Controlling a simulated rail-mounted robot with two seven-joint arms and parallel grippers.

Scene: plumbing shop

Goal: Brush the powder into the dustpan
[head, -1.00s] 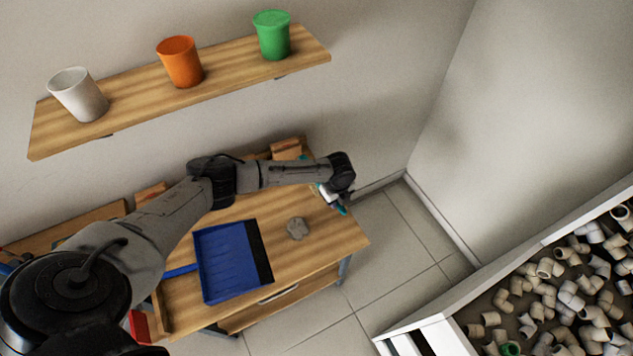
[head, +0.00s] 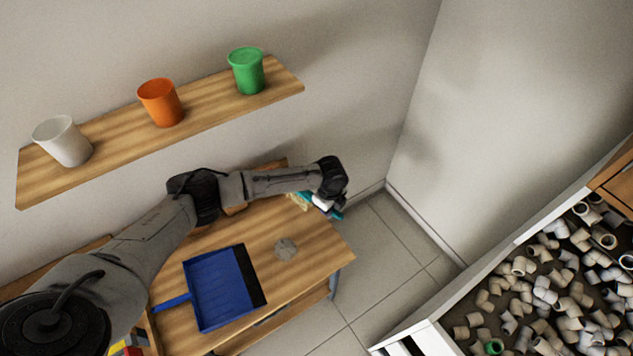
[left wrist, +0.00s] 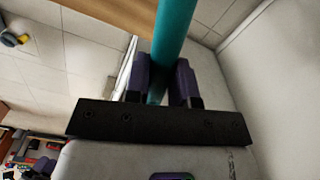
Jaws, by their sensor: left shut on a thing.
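The blue dustpan (head: 222,288) lies on the wooden table, its dark lip facing right. A small grey heap of powder (head: 286,249) sits on the table just right of that lip, apart from it. My left gripper (head: 327,207) is at the table's far right corner, beyond the powder. In the left wrist view its two fingers (left wrist: 161,84) are shut on a teal brush handle (left wrist: 174,35). In the head view, pale bristles (head: 298,201) show beside the gripper, pointing left over the table. Whether they touch the table I cannot tell. My right gripper is not in view.
A wall shelf (head: 205,109) above the table holds a white, an orange and a green cup. A bin of pipe fittings (head: 560,290) stands at the lower right. Bare tabletop (head: 322,254) lies right of the powder, with tiled floor beyond its edge.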

